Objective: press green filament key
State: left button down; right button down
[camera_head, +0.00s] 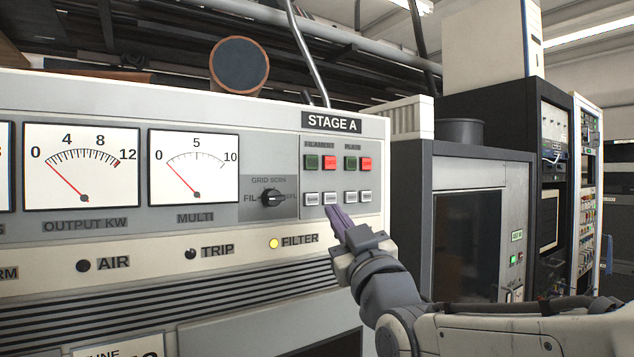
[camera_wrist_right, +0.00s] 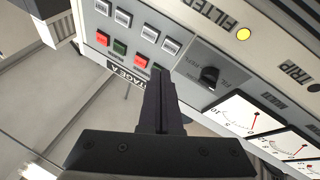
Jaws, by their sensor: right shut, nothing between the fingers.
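The green filament key (camera_head: 311,162) is the leftmost of the coloured keys under the STAGE A label, below the word FILAMENT. The red filament key (camera_head: 329,162) sits right beside it and also shows in the right wrist view (camera_wrist_right: 140,62). In that wrist view the green filament key is not visible and seems covered by my fingers. My right gripper (camera_head: 335,211) is shut and empty, its purple-grey fingers pointing up at the panel below and right of the green key. Its dark fingers show in the wrist view (camera_wrist_right: 158,76). I cannot tell contact. My left gripper is not in view.
A green plate key (camera_head: 351,163) and a red plate key (camera_head: 366,163) sit to the right. Several pale keys (camera_head: 330,199) line the row below. A black rotary knob (camera_head: 271,197) protrudes to the left. A grey cabinet (camera_head: 470,180) stands at the right.

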aim_at(312, 162)
jog(key=s+d+r+t, duration=0.2)
jog(key=d+r+t, duration=0.1)
jog(key=r, duration=0.5)
jog(key=shift+t, duration=0.5)
jog(key=shift+w+a+p, duration=0.65)
jog(key=shift+w+a, duration=0.2)
jog(key=shift+w, duration=0.35)
jog(key=shift+w+a+p, duration=0.6)
jog(key=shift+w+a, duration=0.25)
jog(key=shift+w, duration=0.35)
jog(key=shift+w+a+p, duration=0.65)
jog(key=shift+w+a, duration=0.2)
jog(key=shift+w, duration=0.35)
jog(key=shift+f, duration=0.1)
